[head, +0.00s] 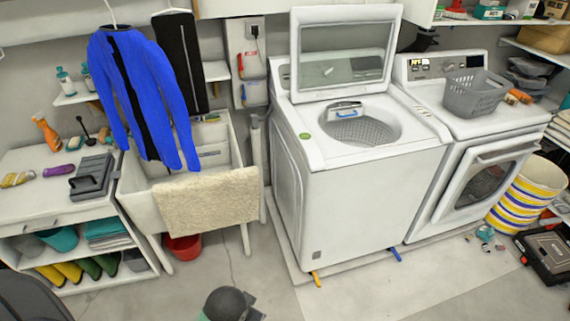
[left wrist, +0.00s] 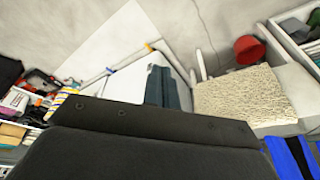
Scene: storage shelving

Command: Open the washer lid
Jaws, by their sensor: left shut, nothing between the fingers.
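The white top-loading washer (head: 350,210) stands in the middle of the head view. Its lid (head: 342,68), a white frame with a glass pane, stands raised and nearly upright at the back, and the drum opening (head: 362,130) is uncovered. In the left wrist view the washer's white side (left wrist: 137,88) shows partly behind my gripper. My left gripper (left wrist: 168,84) is dark, shut and empty in that view, in front of the washer; its exact distance is unclear. I cannot make out its fingers in the head view. My right gripper is in neither view.
A front-loading machine (head: 480,125) with a grey basket (head: 475,95) on top stands right of the washer. A sink with a beige towel (head: 210,202) and a hanging blue jacket (head: 135,95) is to the left. The floor in front is mostly clear.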

